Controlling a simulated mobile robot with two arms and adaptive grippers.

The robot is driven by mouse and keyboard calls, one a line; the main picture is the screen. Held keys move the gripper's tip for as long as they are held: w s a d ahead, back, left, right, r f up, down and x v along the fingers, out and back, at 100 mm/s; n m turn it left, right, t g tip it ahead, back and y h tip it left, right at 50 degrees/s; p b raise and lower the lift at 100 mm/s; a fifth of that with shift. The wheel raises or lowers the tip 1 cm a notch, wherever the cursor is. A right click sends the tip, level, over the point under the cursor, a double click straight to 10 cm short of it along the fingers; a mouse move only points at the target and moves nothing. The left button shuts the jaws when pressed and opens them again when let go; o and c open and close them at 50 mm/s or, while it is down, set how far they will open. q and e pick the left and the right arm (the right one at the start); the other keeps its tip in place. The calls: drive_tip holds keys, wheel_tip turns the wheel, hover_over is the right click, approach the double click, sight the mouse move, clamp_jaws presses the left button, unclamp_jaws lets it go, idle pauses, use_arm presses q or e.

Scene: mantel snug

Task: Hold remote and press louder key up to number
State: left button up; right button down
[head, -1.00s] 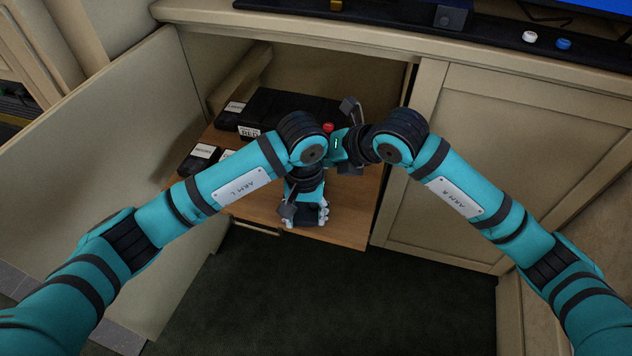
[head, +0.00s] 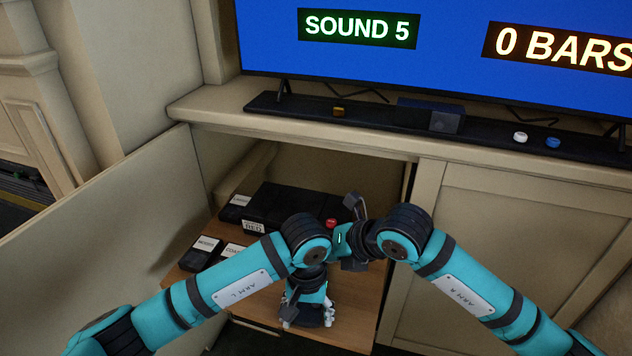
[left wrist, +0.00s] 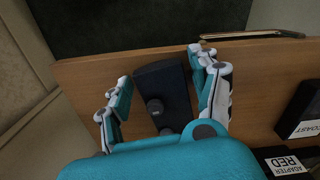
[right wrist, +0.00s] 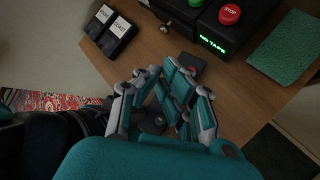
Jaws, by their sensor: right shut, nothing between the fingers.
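The dark remote (left wrist: 165,85) with round keys lies between the two fingers of my left gripper (left wrist: 163,108) in the left wrist view. The screen (head: 450,70) reads "SOUND 5" in green and "0 BARS" in orange.
On the pull-out shelf (head: 345,320) stand a black deck (head: 285,208) with a red stop button (head: 331,223) and labelled cases (head: 207,246). The right wrist view shows a "NO TAPE" display (right wrist: 212,42) and a green mat (right wrist: 285,48). The open door (head: 110,240) stands left.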

use_arm(q)
drive_tip(key=shift+o, duration=0.7)
